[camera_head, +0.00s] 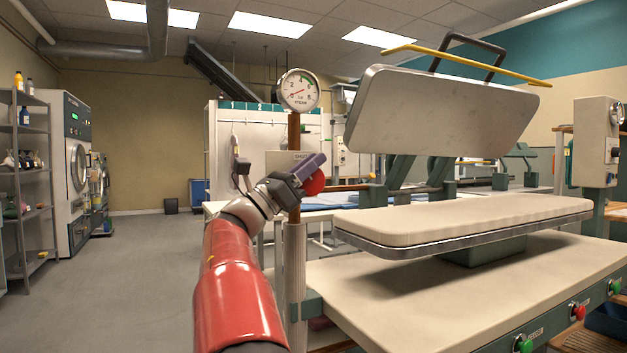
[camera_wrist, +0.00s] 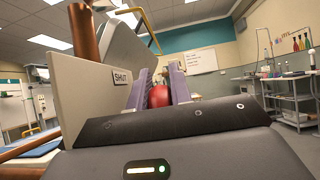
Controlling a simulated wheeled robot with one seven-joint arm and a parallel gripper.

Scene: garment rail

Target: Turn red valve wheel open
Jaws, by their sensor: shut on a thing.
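The red valve wheel (camera_head: 314,183) shows as a rounded red shape at the end of my gripper (camera_head: 312,170), in front of the copper steam pipe. In the wrist view the red wheel (camera_wrist: 159,96) sits between the two purple-grey fingers of my gripper (camera_wrist: 160,90), which are shut on it. Most of the wheel is hidden by the fingers. A pale plate marked SHUT (camera_wrist: 122,78) stands just left of the fingers. A round steam gauge (camera_head: 298,91) tops the copper pipe (camera_head: 294,130) above the wheel; its red needle shows on the dial.
A large press with a raised lid (camera_head: 440,115) and a padded lower board (camera_head: 460,220) stands close on the right. Its bench (camera_head: 450,290) has red and green buttons along the front. A grey shelf (camera_head: 25,180) and a washing machine (camera_head: 68,165) stand far left. The left floor is clear.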

